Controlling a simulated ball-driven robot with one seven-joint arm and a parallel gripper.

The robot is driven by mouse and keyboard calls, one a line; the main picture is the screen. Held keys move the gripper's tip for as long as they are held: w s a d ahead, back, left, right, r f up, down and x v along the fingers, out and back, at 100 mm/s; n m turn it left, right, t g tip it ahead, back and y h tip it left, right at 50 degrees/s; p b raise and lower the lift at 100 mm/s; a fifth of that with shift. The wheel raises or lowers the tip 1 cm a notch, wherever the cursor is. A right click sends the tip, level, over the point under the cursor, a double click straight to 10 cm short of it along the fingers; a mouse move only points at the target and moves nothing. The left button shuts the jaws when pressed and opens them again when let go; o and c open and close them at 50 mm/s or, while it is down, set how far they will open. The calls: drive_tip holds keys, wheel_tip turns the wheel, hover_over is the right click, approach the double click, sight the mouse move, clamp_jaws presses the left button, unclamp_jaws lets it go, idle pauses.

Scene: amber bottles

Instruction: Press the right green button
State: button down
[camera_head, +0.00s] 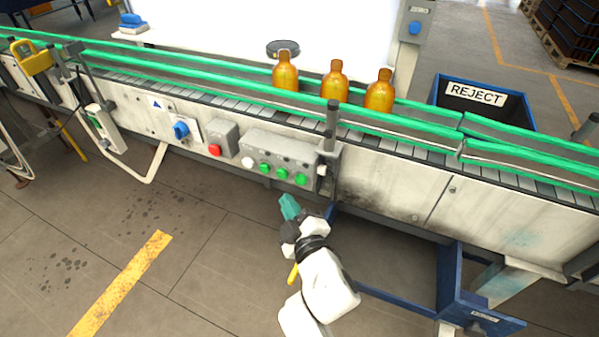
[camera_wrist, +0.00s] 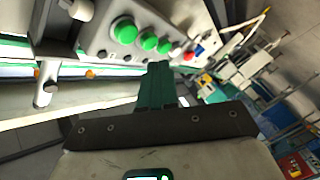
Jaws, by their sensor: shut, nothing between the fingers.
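The right green button (camera_head: 300,179) is the rightmost of three green buttons on a grey control box (camera_head: 318,152) on the conveyor's front. In the wrist view the picture is turned, and this button (camera_wrist: 124,31) is the nearest and leftmost green one. The middle green button (camera_head: 281,173) and left green button (camera_head: 264,168) sit beside it. My gripper (camera_head: 287,203) has teal fingers, shut and empty. It is in front of and below the control box, apart from the buttons. In the wrist view the fingertips (camera_wrist: 159,68) show below the green row.
A white button (camera_head: 247,162), a red button (camera_head: 214,149) and a blue knob (camera_head: 181,130) lie further left. A dark post (camera_head: 331,125) rises by the box's right end. Three amber bottles (camera_head: 333,82) stand on the conveyor. Floor in front is mostly free.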

sight(301, 180)
drive_tip(key=shift+w+d+p, duration=0.3)
drive_tip(key=shift+w+p, duration=0.25)
drive_tip(key=shift+w, duration=0.15)
drive_tip(key=shift+w+d+p, duration=0.25)
drive_tip(key=shift+w+p, duration=0.25)
drive_tip(key=shift+w, duration=0.2)
drive_tip(key=shift+w, duration=0.15)
idle(0.9)
drive_tip(key=shift+w+d+p, duration=0.15)
drive_tip(key=shift+w+p, duration=0.1)
drive_tip(key=shift+p, duration=0.15)
